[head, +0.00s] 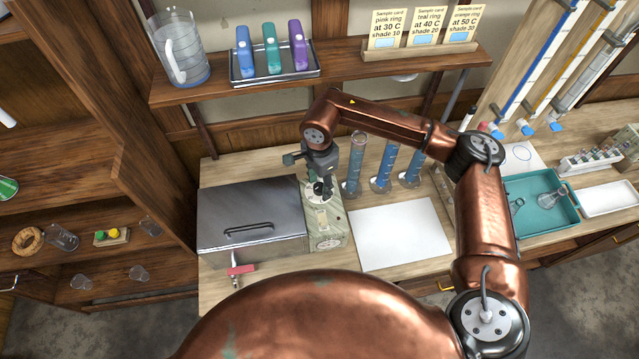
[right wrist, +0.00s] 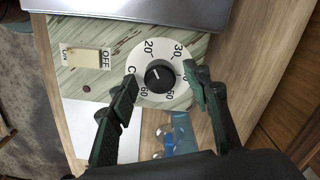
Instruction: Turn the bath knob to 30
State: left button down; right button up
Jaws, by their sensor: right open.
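The bath knob (right wrist: 159,77) is a black round knob on a white dial marked 20, 30, 50, 60 and C. A small pale mark shows on its left part; I cannot tell exactly which value it points to. The dial sits on the green marbled panel (head: 328,228) beside the steel-lidded bath (head: 250,213). My right gripper (head: 320,182) is over this panel, pointing down. In the right wrist view its open fingers (right wrist: 160,80) are on either side of the knob, with a visible gap. The right finger covers part of the dial between 30 and 50. My left gripper is out of view.
An ON/OFF switch (right wrist: 84,58) is on the same panel. Blue-filled cylinders (head: 388,165) stand behind and right of the gripper. A white sheet (head: 400,235) lies to the right. A shelf (head: 340,72) runs above. A teal tray (head: 543,205) is further right.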

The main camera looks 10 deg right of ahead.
jog(key=shift+c, duration=0.6)
jog(key=c, duration=1)
jog(key=shift+m, duration=0.4)
jog(key=shift+m+b, duration=0.75)
jog(key=shift+m, duration=0.25)
jog(key=m+b, duration=0.1)
jog(key=m, duration=0.1)
jog(key=shift+m, duration=0.4)
jog(key=m, duration=0.3)
jog(key=shift+b, duration=0.3)
jog(key=shift+m, duration=1.5)
